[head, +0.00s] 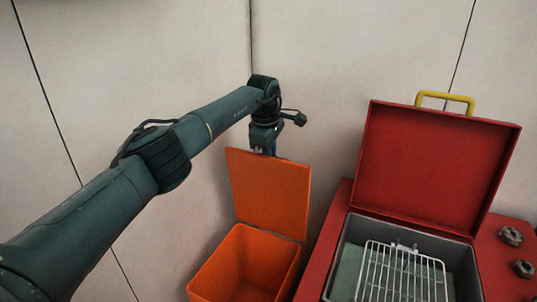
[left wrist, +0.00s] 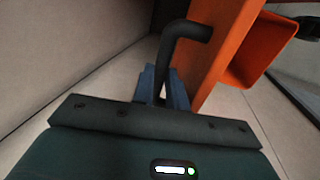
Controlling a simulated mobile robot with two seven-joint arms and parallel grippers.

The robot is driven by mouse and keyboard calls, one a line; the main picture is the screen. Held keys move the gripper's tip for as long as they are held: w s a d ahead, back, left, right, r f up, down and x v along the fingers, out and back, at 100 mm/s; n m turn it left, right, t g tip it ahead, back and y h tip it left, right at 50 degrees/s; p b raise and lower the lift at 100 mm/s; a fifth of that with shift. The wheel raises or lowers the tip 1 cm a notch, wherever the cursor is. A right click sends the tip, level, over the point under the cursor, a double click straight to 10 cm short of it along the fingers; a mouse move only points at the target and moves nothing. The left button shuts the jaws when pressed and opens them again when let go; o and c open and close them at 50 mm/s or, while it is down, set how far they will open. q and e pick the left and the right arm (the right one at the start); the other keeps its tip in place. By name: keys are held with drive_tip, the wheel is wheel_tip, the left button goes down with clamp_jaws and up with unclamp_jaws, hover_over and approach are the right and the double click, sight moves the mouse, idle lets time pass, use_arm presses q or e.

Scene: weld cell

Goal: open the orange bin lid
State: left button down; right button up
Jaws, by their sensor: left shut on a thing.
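The orange bin (head: 213,279) stands on the floor at the lower middle, its inside showing. Its orange lid (head: 270,194) is raised, standing near upright at the bin's back edge. In the left wrist view the lid (left wrist: 214,55) has a black bent handle (left wrist: 187,29) on its outer face, and the bin (left wrist: 262,48) lies beyond it. My left gripper (head: 263,152) is at the lid's top edge, with its fingertips hidden behind the lid. In the left wrist view my blue fingers (left wrist: 163,86) are shut on the handle. My right gripper is in neither view.
A red box (head: 433,160) with its lid up and a yellow handle (head: 445,99) stands right of the bin. A wire rack (head: 400,275) lies inside it. Dark knobs (head: 511,236) sit at far right. Pale walls stand close behind the bin.

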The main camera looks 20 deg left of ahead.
use_arm(q)
drive_tip(key=shift+s+d+f, duration=0.1)
drive_tip(key=shift+s+f, duration=0.05)
drive_tip(key=shift+f, duration=0.4)
drive_tip(key=c, duration=1.6)
unclamp_jaws()
drive_tip(key=shift+w, duration=0.25)
drive_tip(key=shift+o, duration=1)
drive_tip(key=shift+r, duration=0.15)
drive_tip(key=b+v, duration=0.1)
drive_tip(key=v, duration=1.2)
